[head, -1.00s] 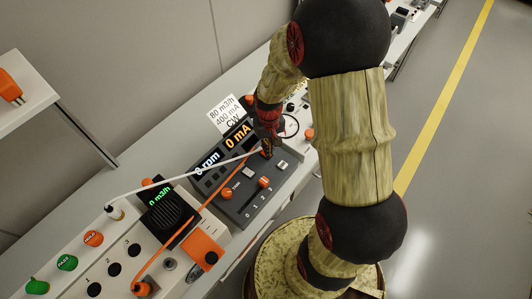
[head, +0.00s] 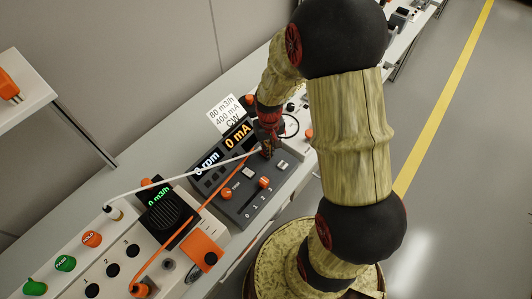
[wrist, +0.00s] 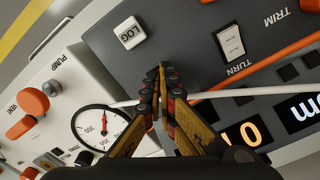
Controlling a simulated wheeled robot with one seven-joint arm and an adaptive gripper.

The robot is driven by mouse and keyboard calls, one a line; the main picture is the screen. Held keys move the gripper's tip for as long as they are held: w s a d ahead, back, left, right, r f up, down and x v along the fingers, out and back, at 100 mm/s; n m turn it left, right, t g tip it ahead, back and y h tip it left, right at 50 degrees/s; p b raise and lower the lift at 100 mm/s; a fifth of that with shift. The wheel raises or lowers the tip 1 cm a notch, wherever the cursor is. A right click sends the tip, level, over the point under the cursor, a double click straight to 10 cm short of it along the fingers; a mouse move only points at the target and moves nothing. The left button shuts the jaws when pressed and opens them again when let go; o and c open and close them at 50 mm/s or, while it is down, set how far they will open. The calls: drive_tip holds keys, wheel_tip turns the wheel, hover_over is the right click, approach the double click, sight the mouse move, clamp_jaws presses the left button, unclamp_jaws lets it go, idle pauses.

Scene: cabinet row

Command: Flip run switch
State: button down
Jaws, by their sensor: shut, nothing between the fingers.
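A dark grey control panel (head: 239,211) carries a white rocker switch (wrist: 230,40), with lettering that reads TURN beside it in the wrist view. No label reading exactly RUN is legible. The rocker also shows in the head view (head: 248,171). My gripper (wrist: 162,72) is shut and empty, its fingertips over the panel between the rocker and a white LOG button (wrist: 130,33). In the head view my gripper (head: 268,152) is at the panel's upper right part. I cannot tell whether the fingertips touch the panel.
White and orange cables (head: 190,176) cross the panel near my gripper. Orange knobs (head: 264,182) stand on it. A white pump unit with a round gauge (wrist: 103,125) adjoins it. A box with coloured buttons (head: 91,239) stands at lower left.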

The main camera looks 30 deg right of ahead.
drive_tip(key=shift+f, duration=0.1)
drive_tip(key=shift+r+p, duration=2.8)
drive_tip(key=shift+r, duration=0.7)
